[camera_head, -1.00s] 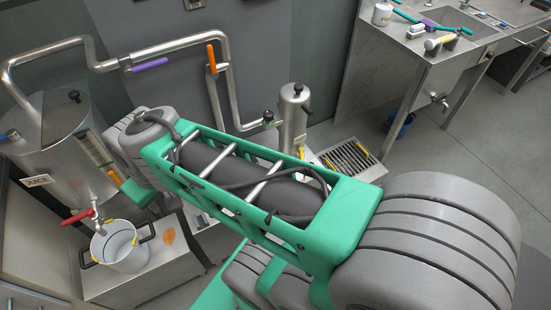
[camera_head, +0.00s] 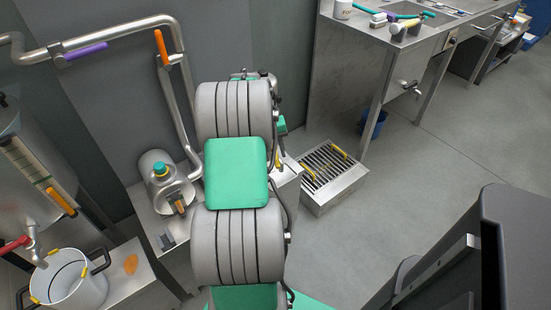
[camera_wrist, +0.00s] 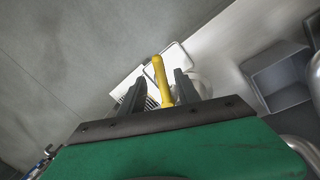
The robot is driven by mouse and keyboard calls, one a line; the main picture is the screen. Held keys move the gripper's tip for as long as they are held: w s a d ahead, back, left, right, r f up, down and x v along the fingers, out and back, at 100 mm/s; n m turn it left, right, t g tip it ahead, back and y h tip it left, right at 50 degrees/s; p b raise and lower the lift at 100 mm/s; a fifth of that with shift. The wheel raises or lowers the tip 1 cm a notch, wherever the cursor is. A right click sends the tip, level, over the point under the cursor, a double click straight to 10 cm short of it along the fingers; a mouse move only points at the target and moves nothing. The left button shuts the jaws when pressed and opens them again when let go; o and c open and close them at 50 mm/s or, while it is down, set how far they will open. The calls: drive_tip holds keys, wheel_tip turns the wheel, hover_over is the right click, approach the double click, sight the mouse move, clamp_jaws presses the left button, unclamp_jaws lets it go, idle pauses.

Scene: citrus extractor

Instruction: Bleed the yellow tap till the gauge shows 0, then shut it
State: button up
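A yellow lever (camera_wrist: 159,76), which looks like the yellow tap's handle, stands between my gripper's two dark fingers in the wrist view. My gripper (camera_wrist: 158,88) is open, with a gap on both sides of the lever; I cannot tell how deep the lever sits between the fingers. A small yellow piece (camera_head: 280,156) shows beside my arm in the head view, perhaps the same tap. My arm hides my gripper and most of the steel canister there. I cannot make out the gauge in either view.
A floor drain box (camera_head: 335,189) with yellow handles is right of my arm. A pump (camera_head: 164,180) with a teal cap stands left, near pipes with purple (camera_head: 85,51) and orange (camera_head: 161,46) levers. A white pot (camera_head: 75,280) is lower left. Open floor lies right.

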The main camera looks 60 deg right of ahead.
wheel_tip(320, 180, down, 2)
drive_tip(key=shift+s+d+f, duration=0.1)
drive_tip(key=shift+s+d, duration=0.05)
clamp_jaws()
idle(0.3)
idle(1.1)
